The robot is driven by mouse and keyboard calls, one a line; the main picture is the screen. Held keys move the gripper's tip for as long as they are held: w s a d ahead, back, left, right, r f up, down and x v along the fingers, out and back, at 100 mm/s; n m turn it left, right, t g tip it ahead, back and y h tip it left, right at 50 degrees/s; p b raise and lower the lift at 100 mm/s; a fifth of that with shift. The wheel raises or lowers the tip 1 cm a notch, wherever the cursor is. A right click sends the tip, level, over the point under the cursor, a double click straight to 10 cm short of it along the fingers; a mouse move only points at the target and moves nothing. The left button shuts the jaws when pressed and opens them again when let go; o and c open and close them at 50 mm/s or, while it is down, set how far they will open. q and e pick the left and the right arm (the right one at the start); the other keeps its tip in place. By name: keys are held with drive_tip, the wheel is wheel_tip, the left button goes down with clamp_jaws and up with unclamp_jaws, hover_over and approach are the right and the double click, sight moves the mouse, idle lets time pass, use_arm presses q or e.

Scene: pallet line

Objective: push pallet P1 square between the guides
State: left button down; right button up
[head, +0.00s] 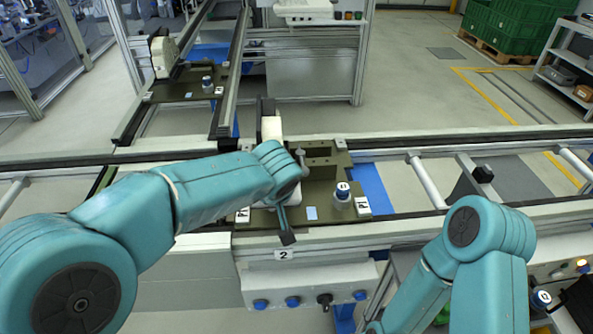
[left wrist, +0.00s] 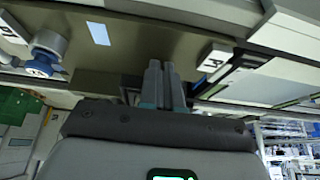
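Pallet P1 (head: 325,225) is a dark olive plate on the cross conveyor at station 2. It carries a raised block (head: 320,168), a blue-and-white cylinder (head: 342,196) and white labels at its front corners. Its plate (left wrist: 130,45) also shows in the left wrist view, with a label (left wrist: 212,62) partly readable as P. My left gripper (head: 287,237) is over the pallet's front part, fingers (left wrist: 163,85) together and empty. Contact with the pallet cannot be told. My left arm hides the pallet's left part, so its squareness is unclear. My right gripper is not visible.
The front guide rail (head: 440,217) and back rail (head: 450,138) bound the line. Another loaded pallet (head: 185,88) stands on the back-left conveyor. A button box (head: 310,290) hangs below the front rail. The roller section (head: 427,180) to the right is free of pallets.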

use_arm(q)
drive_tip(key=shift+w+a+r+t+p, duration=0.15)
drive_tip(key=shift+w+r, duration=0.15)
drive_tip(key=shift+w, duration=0.45)
drive_tip(key=shift+w+d+r+t+p, duration=0.15)
drive_tip(key=shift+w+r, duration=0.1)
drive_tip(key=shift+w, duration=0.45)
drive_tip(key=shift+v, duration=1.05)
drive_tip(key=shift+s+r+b, duration=0.2)
drive_tip(key=shift+s+r, duration=0.35)
drive_tip(key=shift+s, duration=0.2)
drive_tip(key=shift+s+r+b, duration=0.15)
drive_tip(key=shift+s+r, duration=0.45)
drive_tip(key=shift+s, duration=0.2)
drive_tip(key=shift+s, duration=0.25)
drive_tip(key=shift+w, duration=0.2)
drive_tip(key=shift+s, duration=0.1)
